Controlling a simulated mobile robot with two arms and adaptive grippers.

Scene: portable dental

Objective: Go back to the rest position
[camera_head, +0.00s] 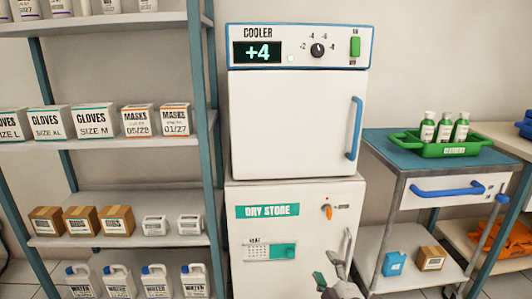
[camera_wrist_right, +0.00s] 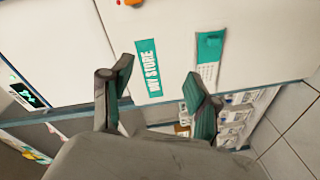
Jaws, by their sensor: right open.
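My right gripper (camera_head: 326,283) is at the bottom of the head view, in front of the lower part of the dry store cabinet (camera_head: 333,202). In the right wrist view my right gripper (camera_wrist_right: 158,98) has its two green-padded fingers spread apart, with nothing between them. Behind the fingers is the white cabinet front with its green "DRY STORE" label. The cabinet's door is shut, and its handle (camera_head: 348,246) is just above and right of the gripper in the head view. I cannot tell from these views whether they touch. My left gripper is in neither view.
The cooler (camera_head: 290,125), reading +4, stands shut on the dry store. A shelf rack (camera_head: 122,143) with glove boxes, mask boxes, cartons and water jugs is at left. A trolley (camera_head: 393,165) at right carries a green tray (camera_head: 420,147) of bottles. Tiled floor (camera_wrist_right: 292,135) shows in the wrist view.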

